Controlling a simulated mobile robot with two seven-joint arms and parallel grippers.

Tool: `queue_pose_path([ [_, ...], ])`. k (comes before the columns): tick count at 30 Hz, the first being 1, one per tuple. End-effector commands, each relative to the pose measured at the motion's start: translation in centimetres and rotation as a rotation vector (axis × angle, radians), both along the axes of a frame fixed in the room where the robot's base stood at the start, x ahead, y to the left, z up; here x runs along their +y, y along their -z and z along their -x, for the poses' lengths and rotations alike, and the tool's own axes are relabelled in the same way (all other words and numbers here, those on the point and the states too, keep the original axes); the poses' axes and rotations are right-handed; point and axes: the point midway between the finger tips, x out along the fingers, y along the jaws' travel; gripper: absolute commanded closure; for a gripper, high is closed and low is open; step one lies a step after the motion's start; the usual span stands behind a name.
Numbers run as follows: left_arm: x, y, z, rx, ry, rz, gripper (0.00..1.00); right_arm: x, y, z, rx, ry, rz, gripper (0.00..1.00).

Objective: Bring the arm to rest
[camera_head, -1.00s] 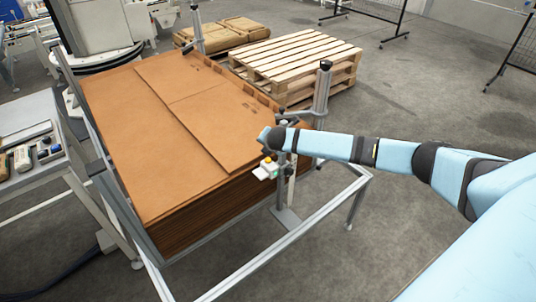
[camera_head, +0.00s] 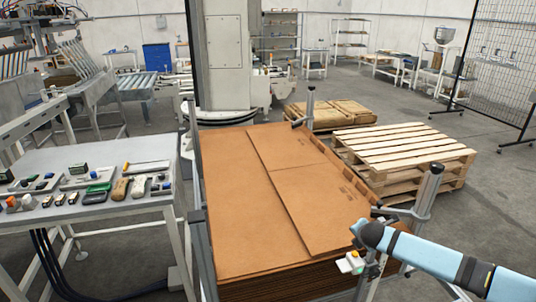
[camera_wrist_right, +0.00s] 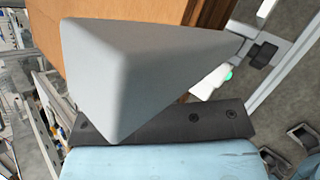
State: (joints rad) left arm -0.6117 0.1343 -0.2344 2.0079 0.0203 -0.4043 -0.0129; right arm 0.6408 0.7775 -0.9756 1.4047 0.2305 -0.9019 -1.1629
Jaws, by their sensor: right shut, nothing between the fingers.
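My right arm (camera_head: 440,262) comes in from the lower right in the head view. Its dark wrist end (camera_head: 372,236) is beside the near right corner of a stack of brown cardboard sheets (camera_head: 235,195). In the right wrist view my right gripper (camera_wrist_right: 150,75) shows as a grey wedge-shaped form at close range, above a dark plate with screws. It is shut with nothing held. The cardboard stack also shows behind it at the top of that view (camera_wrist_right: 120,10). I cannot tell how far the gripper is from the stack. My left gripper is not in view.
A small button box (camera_head: 350,263) and a metal post (camera_head: 428,193) stand close to the wrist. Wooden pallets (camera_head: 400,150) lie beyond the stack. A table with tools (camera_head: 160,150) is at left. Open floor lies at right.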

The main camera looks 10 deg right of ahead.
Motion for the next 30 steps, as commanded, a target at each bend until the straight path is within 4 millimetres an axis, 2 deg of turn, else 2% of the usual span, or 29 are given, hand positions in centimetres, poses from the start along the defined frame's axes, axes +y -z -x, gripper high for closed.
queue_pose_path([
  [2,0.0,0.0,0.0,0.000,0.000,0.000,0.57,1.1,0.5,0.5,0.004,0.002,-0.021,1.00],
  [5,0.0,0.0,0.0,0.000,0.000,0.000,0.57,4.0,1.7,2.2,0.015,0.019,-0.084,1.00],
  [7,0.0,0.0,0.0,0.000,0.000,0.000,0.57,7.3,2.7,4.3,0.028,0.045,-0.162,1.00],
  [8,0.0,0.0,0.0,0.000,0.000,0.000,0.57,9.0,3.2,5.5,0.036,0.063,-0.206,1.00],
  [9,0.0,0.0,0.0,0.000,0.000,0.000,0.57,11.5,3.8,7.4,0.047,0.094,-0.273,1.00],
  [12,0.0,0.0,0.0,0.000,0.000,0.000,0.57,16.8,4.3,12.5,0.079,0.205,-0.451,1.00],
  [16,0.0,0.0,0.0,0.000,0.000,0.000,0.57,21.2,3.5,18.9,0.116,0.394,-0.662,1.00],
  [18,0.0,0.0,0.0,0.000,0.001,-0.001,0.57,22.5,2.8,22.3,0.134,0.516,-0.763,1.00],
  [21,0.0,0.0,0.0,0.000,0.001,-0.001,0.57,23.1,1.3,26.9,0.152,0.712,-0.893,1.00],
  [24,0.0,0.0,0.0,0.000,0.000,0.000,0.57,22.6,-0.1,30.8,0.158,0.903,-0.988,1.00],
  [30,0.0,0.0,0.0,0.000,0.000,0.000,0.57,20.7,-2.1,36.3,0.145,1.188,-1.083,1.00],
])
